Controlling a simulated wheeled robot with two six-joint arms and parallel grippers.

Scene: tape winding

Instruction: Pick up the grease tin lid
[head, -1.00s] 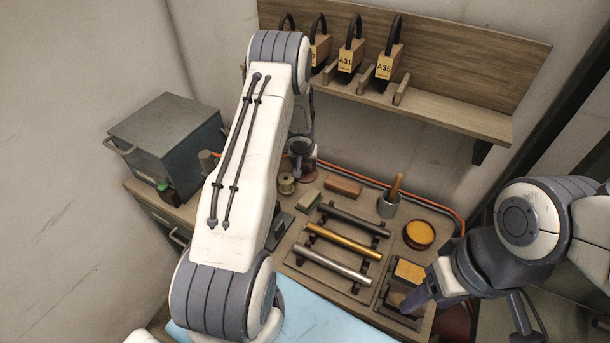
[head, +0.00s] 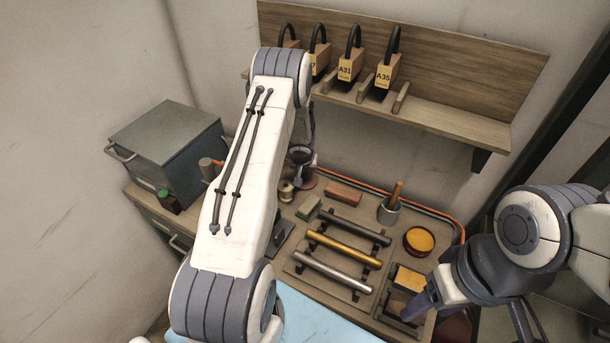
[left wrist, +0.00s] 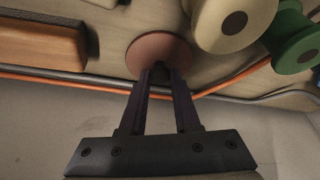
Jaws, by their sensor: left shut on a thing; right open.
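The grease tin lid appears to be the reddish-brown disc (left wrist: 150,45) at the fingertips of my left gripper (left wrist: 160,72) in the left wrist view. The gripper is shut on a small dark knob at its middle. In the head view the disc (head: 306,183) shows at the back of the bench, below my left gripper (head: 302,170). I cannot tell whether it is clear of the bench top. An open round tin (head: 418,240) with yellow contents stands on the right of the bench. My right gripper (head: 415,305) is open at the front right, beside a yellow block (head: 409,279).
A pale spool (head: 286,190) stands left of the disc. A green spool (left wrist: 296,40) shows in the left wrist view. A reddish-brown block (head: 343,192), several rods on a rack (head: 345,248) and a cup (head: 389,212) lie nearby. An orange cable (head: 440,213) runs along the back edge.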

